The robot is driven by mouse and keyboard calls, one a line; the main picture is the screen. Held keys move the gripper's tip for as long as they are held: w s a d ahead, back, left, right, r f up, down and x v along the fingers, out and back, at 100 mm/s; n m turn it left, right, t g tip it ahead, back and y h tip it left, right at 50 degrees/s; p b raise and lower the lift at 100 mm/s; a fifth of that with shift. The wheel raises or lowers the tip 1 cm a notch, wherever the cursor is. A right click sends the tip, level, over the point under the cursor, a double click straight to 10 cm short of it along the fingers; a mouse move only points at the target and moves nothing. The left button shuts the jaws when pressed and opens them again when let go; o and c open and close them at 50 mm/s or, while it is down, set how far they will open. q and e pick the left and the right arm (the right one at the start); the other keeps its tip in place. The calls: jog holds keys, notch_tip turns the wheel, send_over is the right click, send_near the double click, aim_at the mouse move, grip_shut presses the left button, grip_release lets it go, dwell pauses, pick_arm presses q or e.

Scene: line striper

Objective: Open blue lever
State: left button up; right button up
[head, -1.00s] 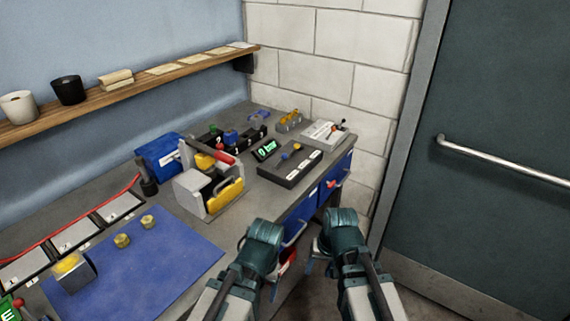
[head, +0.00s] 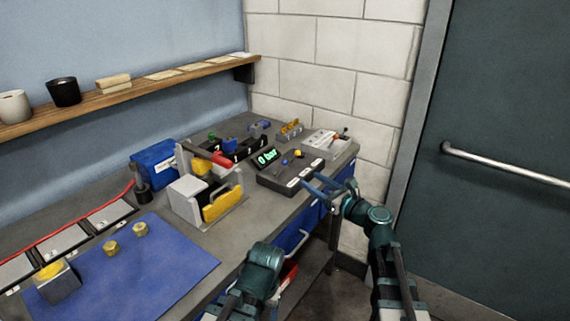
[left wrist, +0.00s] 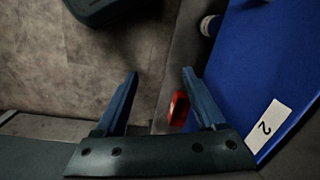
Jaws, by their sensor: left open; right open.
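A dark control box (head: 270,182) with a green "0 bar" display (head: 267,158) sits near the back right of the bench. On its top a small blue lever (head: 285,162) stands beside a yellow one (head: 297,153). My right gripper (head: 311,183) is open and empty at the box's front right edge, apart from the blue lever. My left gripper (left wrist: 160,73) is open and empty in the left wrist view, low beside a blue drawer front (left wrist: 265,60). In the head view its fingers are largely hidden behind my left arm.
A grey and yellow device with a red handle (head: 224,160) stands left of the box. A light box with a red lever (head: 328,143) and a yellow-topped block (head: 289,130) lie behind it. A blue mat (head: 140,270) covers the front left. A door is at right.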

aim_at(285, 162)
jog(key=x, duration=1.4)
jog(key=shift+s, duration=0.1)
grip_shut()
dwell(1.2)
